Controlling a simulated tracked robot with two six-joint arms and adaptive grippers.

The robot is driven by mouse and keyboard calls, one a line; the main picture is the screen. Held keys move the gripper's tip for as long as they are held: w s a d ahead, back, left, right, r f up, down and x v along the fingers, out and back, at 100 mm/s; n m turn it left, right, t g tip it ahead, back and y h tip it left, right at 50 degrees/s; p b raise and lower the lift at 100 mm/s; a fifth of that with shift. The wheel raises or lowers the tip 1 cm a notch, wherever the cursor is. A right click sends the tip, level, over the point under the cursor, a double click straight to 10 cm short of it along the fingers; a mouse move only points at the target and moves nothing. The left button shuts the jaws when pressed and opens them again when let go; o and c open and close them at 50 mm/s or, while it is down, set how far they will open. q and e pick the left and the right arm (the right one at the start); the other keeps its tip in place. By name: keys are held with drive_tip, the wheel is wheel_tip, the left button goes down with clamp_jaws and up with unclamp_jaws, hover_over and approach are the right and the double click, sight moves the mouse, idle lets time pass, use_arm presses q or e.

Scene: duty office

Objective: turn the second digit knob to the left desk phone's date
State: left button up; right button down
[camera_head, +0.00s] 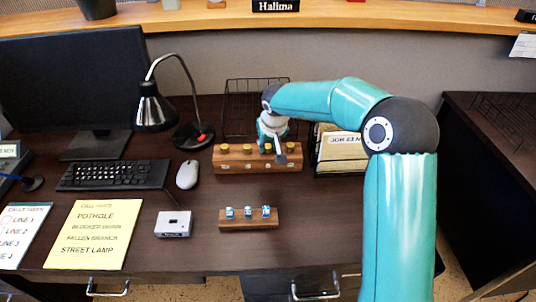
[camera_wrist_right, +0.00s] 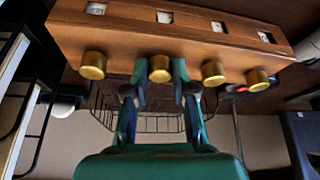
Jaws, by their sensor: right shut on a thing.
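A wooden block (camera_head: 232,163) with a row of several gold knobs and small windows stands at the back middle of the desk. My right gripper (camera_head: 280,157) is shut on a gold knob (camera_wrist_right: 160,69). That knob is third from the left in the head view and second from the left in the wrist view, which looks from the opposite side. The windows' digits are unreadable. At the head view's left edge, a device with a small display (camera_head: 9,151) reads something ending in "NOV"; the rest is cut off. My left gripper is out of view.
A black desk lamp (camera_head: 155,108) and a wire basket (camera_head: 240,95) stand near the block. A tray with a folder (camera_head: 342,148) is close on its right.

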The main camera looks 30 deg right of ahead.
drive_tip(key=m+b, duration=0.1)
drive_tip(key=m+h+b, duration=0.1)
drive_tip(key=m, duration=0.1)
drive_tip(key=shift+w+a+f+g, duration=0.1)
drive_tip(key=shift+a+f+g, duration=0.05)
drive_tip(key=shift+g, duration=0.15)
drive_tip(key=shift+m+b, duration=0.65)
drive_tip(key=shift+m, duration=0.15)
drive_tip(key=m+g+h, duration=0.1)
drive_tip(key=m, duration=0.1)
drive_tip(key=shift+w+a+m, duration=0.1)
drive_tip(key=shift+m, duration=0.2)
drive_tip(key=shift+r+m+g+h, duration=0.15)
drive_tip(key=shift+m+g, duration=0.15)
drive_tip(key=shift+m, duration=0.45)
drive_tip(key=shift+r+m+g+h, duration=0.15)
drive_tip(key=shift+m+g, duration=0.15)
drive_tip(key=shift+m, duration=0.45)
drive_tip(key=shift+f, duration=0.1)
drive_tip(key=c, duration=1)
unclamp_jaws()
drive_tip(key=shift+o, duration=0.2)
